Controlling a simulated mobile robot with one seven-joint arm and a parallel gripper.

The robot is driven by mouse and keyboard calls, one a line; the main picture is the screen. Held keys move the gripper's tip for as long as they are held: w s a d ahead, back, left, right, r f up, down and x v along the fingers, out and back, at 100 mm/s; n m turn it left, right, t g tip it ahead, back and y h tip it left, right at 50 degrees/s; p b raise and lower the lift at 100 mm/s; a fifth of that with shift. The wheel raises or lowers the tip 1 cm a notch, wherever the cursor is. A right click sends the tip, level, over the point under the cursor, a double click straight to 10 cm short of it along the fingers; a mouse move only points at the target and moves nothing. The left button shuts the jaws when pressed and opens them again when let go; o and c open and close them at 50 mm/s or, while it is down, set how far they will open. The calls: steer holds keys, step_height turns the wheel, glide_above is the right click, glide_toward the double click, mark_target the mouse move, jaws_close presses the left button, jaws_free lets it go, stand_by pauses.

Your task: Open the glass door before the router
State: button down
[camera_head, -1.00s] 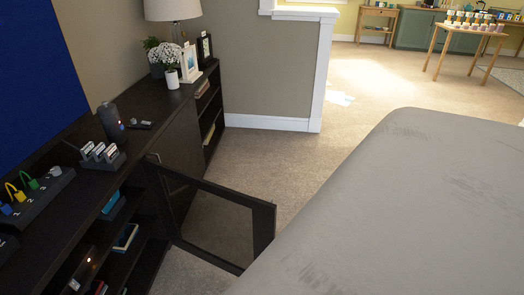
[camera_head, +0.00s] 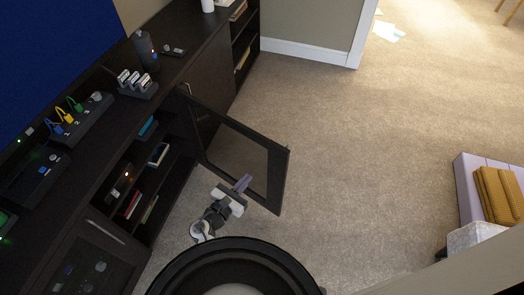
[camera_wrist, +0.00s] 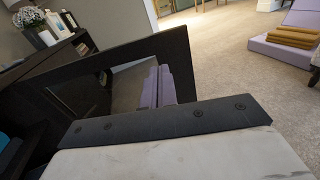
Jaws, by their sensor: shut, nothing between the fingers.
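The glass door (camera_head: 282,175) has a dark frame and a clear pane. It stands swung out from the dark cabinet, at a wide angle, over the carpet. In the wrist view its frame (camera_wrist: 178,48) crosses close ahead. My gripper (camera_head: 243,183) has purple fingers, shut and empty, near the lower part of the door in the head view. The fingers also show in the wrist view (camera_wrist: 157,86); whether they touch the door I cannot tell. A dark device with an orange light (camera_head: 124,183), possibly the router, sits in the open compartment left of the door.
The cabinet top (camera_head: 103,138) holds a dark cylinder (camera_head: 146,50), a rack of white modules (camera_head: 136,83) and a strip with coloured cables (camera_head: 78,118). Books (camera_head: 158,154) stand on the shelves. Open carpet lies right of the door; a purple seat (camera_head: 468,185) is at far right.

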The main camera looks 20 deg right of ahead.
mark_target(277, 149)
steer(key=b+x, duration=0.1)
steer(key=x, duration=0.3)
steer(key=b+x, duration=0.1)
steer(key=x, duration=0.4)
steer(key=s+d+b+x, duration=0.1)
steer(key=b+x, duration=0.1)
steer(key=x, duration=0.2)
steer(key=shift+w+d, duration=0.1)
steer(key=shift+d, duration=0.2)
steer(key=shift+w+d, duration=0.1)
steer(key=shift+d, duration=0.05)
